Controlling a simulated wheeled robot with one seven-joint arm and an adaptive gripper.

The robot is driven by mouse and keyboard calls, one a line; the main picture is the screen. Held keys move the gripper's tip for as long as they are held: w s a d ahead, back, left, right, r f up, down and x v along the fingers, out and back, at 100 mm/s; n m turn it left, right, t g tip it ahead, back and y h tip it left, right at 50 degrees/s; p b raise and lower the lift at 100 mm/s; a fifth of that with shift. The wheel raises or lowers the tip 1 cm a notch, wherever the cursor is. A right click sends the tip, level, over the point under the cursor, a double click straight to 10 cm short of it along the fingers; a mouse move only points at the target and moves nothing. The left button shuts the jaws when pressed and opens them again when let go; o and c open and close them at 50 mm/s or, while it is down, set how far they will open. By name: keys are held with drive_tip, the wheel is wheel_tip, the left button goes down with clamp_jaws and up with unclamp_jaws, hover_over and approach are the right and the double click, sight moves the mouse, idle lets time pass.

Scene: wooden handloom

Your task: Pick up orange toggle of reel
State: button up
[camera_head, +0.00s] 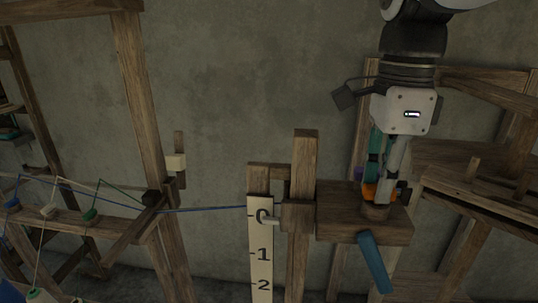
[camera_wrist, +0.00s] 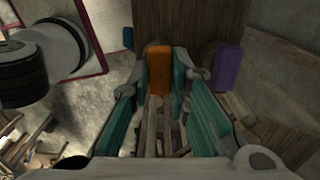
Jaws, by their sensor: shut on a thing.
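The orange toggle (camera_head: 378,190) stands at the top of the wooden reel block (camera_head: 364,229) in the head view. In the wrist view the orange toggle (camera_wrist: 159,69) sits between the two teal-padded fingers of my gripper (camera_wrist: 158,78). My gripper (camera_head: 381,183) points down from above and is shut on the toggle. The fingers hide part of the toggle in the head view.
A purple toggle (camera_wrist: 228,66) stands close to the right finger. A blue bar (camera_head: 374,262) slants down from the block. A numbered scale (camera_head: 261,250) and a wooden post (camera_head: 304,165) stand left of the block. Wooden loom beams (camera_head: 480,85) are at the right.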

drive_tip(key=shift+r, duration=0.5)
drive_tip(key=shift+s+d+r, duration=0.1)
drive_tip(key=shift+s+r, duration=0.1)
drive_tip(key=shift+r, duration=0.75)
drive_tip(key=s+d, duration=0.2)
drive_tip(key=s, duration=0.5)
drive_tip(key=s+d+r, duration=0.1)
drive_tip(key=s+d, duration=0.2)
drive_tip(key=s, duration=0.4)
drive_tip(key=shift+s+r+b, duration=0.15)
drive_tip(key=shift+s+b, duration=0.15)
drive_tip(key=shift+s, duration=0.1)
